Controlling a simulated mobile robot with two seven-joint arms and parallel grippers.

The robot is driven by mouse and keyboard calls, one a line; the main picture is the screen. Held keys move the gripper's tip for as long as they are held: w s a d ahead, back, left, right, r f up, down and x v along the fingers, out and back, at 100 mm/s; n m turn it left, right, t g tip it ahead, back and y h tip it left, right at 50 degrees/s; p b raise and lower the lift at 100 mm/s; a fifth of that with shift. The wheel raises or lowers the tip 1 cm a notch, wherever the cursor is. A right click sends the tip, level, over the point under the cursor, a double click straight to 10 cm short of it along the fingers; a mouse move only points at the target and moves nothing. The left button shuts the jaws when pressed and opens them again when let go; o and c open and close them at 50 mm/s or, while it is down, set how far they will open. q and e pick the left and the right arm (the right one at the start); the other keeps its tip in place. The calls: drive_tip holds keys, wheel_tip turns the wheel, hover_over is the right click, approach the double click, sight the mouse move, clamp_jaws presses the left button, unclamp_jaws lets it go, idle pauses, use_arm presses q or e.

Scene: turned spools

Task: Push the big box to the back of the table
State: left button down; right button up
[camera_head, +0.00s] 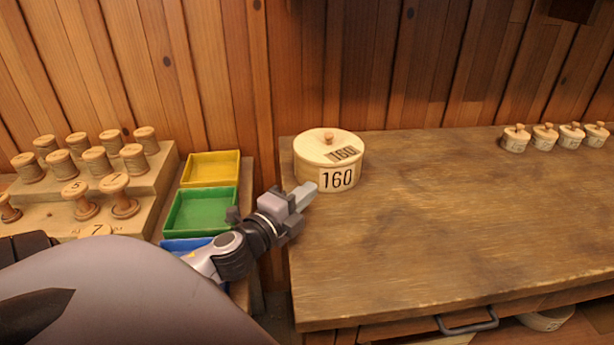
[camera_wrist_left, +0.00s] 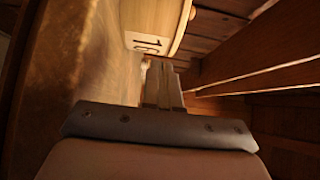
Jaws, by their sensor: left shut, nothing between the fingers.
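The big box (camera_head: 309,174) is a round, pale wooden box with a knobbed lid, marked 160 on its side and lid. It stands upright at the back left corner of the wooden table (camera_head: 430,240), near the plank wall. My left gripper (camera_head: 309,192) is shut and empty, at the table's left edge just in front of the box. In the left wrist view the box (camera_wrist_left: 172,18) is beyond the tips of my left gripper (camera_wrist_left: 158,66). I cannot tell whether they touch. My right gripper is in neither view.
Several small round boxes (camera_head: 544,137) stand at the back right of the table. Left of it are yellow (camera_head: 211,167), green (camera_head: 201,209) and blue trays and a stepped rack (camera_head: 120,195) of spools. The table's middle and front are clear. A drawer handle (camera_head: 467,322) sticks out in front.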

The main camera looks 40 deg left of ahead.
sight(316, 171)
use_arm(q)
drive_tip(key=w+a, duration=0.2)
drive_tip(key=w, duration=0.1)
drive_tip(key=shift+w+a, duration=0.2)
drive_tip(key=shift+w, duration=0.05)
drive_tip(key=shift+w+a, duration=0.35)
drive_tip(key=shift+a, duration=0.05)
drive_tip(key=shift+a, duration=0.1)
